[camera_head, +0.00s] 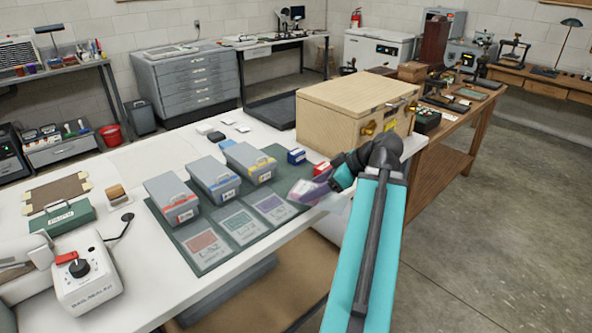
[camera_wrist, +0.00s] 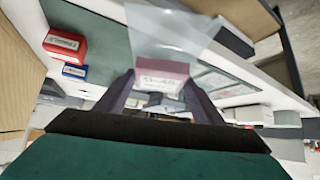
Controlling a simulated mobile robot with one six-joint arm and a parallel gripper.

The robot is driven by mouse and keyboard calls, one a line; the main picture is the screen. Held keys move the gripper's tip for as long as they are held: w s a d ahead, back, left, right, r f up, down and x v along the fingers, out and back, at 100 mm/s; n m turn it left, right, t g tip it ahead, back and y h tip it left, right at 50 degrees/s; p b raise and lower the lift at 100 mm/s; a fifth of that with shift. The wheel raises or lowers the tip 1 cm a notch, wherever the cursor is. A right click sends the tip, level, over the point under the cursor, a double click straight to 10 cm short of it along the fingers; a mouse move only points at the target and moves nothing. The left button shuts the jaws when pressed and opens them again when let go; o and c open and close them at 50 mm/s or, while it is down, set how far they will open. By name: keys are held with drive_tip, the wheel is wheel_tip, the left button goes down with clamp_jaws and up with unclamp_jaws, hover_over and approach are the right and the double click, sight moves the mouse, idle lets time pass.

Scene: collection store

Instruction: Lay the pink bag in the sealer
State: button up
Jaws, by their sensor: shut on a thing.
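The pink bag (camera_wrist: 165,75) is a clear pouch with a pinkish, printed band. It is pinched between the two fingers of my gripper (camera_wrist: 163,92) in the wrist view, its clear part reaching beyond the fingertips. In the head view the bag (camera_head: 303,192) hangs at my gripper (camera_head: 322,181), above the table near the right end of the green mat. The sealer (camera_head: 84,272) is a white unit with a black knob and a red switch at the table's front left, far from my gripper. Its left part is cut off by the picture edge.
The green mat (camera_head: 183,237) holds three grey lidded boxes (camera_head: 214,180) and three flat panels with coloured patches (camera_head: 207,246). A wooden chest (camera_head: 345,105) stands behind my gripper. Small red and blue boxes (camera_head: 296,156) lie close by. A green case (camera_head: 63,216) stands behind the sealer.

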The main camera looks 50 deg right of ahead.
sight(306, 183)
drive_tip(key=shift+w+d+r+p, duration=0.15)
drive_tip(key=shift+w+p, duration=0.25)
drive_tip(key=shift+p, duration=1)
drive_tip(key=w+p, duration=0.1)
drive_tip(key=p, duration=0.1)
drive_tip(key=w+d+p, duration=0.1)
drive_tip(key=p, duration=0.1)
drive_tip(key=shift+w, duration=0.2)
drive_tip(key=w+d+p, duration=0.1)
drive_tip(key=w, duration=0.2)
drive_tip(key=w+d+f+p, duration=0.1)
drive_tip(key=w+d, duration=0.1)
drive_tip(key=w, duration=0.1)
drive_tip(key=w+d, duration=0.1)
drive_tip(key=w, duration=0.2)
drive_tip(key=shift+w+d+f+p, duration=0.3)
drive_tip(key=shift+w+p, duration=0.05)
drive_tip(key=shift+p, duration=0.05)
drive_tip(key=shift+f, duration=0.1)
drive_tip(key=shift+f+p, duration=0.75)
drive_tip(key=shift+f, duration=0.95)
drive_tip(key=shift+f, duration=0.15)
drive_tip(key=o, duration=1.2)
drive_tip(key=shift+c, duration=0.2)
